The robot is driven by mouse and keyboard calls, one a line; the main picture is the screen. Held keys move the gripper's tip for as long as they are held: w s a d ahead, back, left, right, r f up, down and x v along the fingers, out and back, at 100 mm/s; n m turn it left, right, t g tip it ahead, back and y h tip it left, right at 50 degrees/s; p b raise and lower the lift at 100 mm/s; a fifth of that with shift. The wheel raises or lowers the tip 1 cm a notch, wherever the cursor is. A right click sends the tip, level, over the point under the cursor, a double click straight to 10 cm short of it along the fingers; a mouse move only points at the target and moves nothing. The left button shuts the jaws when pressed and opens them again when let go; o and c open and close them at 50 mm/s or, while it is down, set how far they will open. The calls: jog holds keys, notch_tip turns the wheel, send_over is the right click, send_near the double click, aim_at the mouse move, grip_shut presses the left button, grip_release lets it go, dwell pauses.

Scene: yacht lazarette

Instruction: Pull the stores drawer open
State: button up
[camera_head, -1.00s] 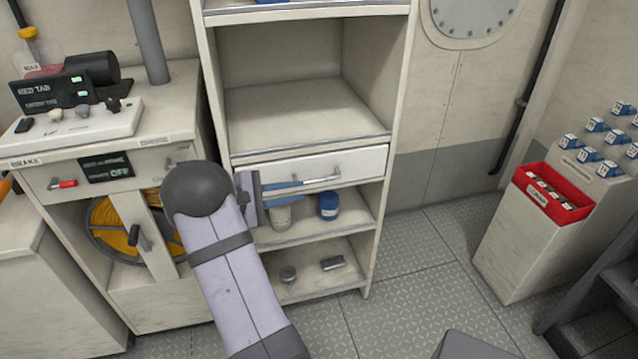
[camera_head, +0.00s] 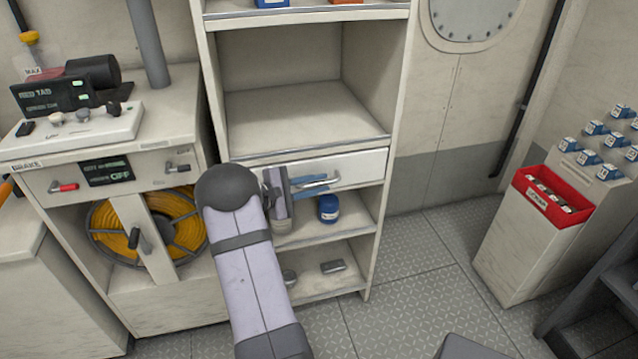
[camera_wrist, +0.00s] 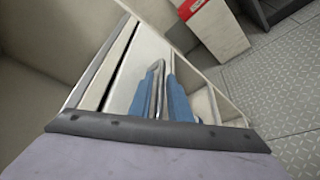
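The stores drawer (camera_head: 355,169) is the white-fronted drawer in the middle of the tall shelf unit; its front looks flush with the unit. Its bar handle (camera_head: 334,179) is grey metal and also shows in the wrist view (camera_wrist: 159,70). My gripper (camera_head: 321,184) is at the handle, with its two blue fingers pointing right along the drawer front. In the wrist view my gripper (camera_wrist: 160,77) has its fingers apart, one on each side of the handle bar. Whether either finger touches the bar is unclear.
An open shelf (camera_head: 300,115) lies above the drawer. Below it, a blue-lidded jar (camera_head: 328,208) stands on a shelf close under my fingers. A cabinet with a yellow hose reel (camera_head: 150,228) stands left. A red bin (camera_head: 550,196) is at right. The floor before the unit is clear.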

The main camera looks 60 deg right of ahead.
jog(key=shift+s+d+f, duration=0.1)
jog(key=shift+d, duration=0.15)
grip_shut()
jog(key=s+a+b, duration=0.3)
jog(key=s+a, duration=1.3)
grip_release()
